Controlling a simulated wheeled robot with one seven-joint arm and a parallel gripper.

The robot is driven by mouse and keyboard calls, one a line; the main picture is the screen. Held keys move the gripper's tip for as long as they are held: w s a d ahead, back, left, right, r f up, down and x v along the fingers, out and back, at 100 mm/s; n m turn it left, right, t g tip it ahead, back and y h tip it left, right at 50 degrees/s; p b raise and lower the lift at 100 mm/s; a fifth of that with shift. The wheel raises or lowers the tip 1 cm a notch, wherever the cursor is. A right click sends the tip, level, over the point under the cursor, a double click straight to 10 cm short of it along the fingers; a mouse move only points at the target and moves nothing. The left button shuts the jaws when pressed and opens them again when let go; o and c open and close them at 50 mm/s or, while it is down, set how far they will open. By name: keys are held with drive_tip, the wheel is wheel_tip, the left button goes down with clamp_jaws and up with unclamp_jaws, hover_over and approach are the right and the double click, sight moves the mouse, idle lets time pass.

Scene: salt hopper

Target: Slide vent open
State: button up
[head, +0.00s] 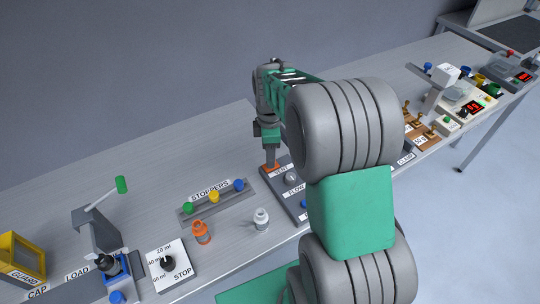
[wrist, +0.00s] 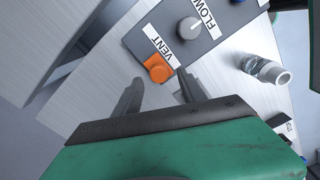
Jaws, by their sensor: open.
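The vent is an orange block (wrist: 157,68) beside a white VENT label (wrist: 158,42), at the end of a dark grey panel (wrist: 205,42). In the head view the orange vent (head: 270,167) shows just under my gripper (head: 271,160), partly hidden by it. In the wrist view my gripper (wrist: 160,92) is open, with one finger on each side of the vent's near edge. I cannot tell whether either finger touches it.
A grey FLOW knob (wrist: 189,30) sits on the panel past the label. A metal fitting (wrist: 265,70) lies to the right.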

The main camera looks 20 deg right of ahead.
wheel_tip(320, 180, up, 6)
drive_tip(key=shift+r+b, duration=0.15)
drive_tip(key=shift+b, duration=0.2)
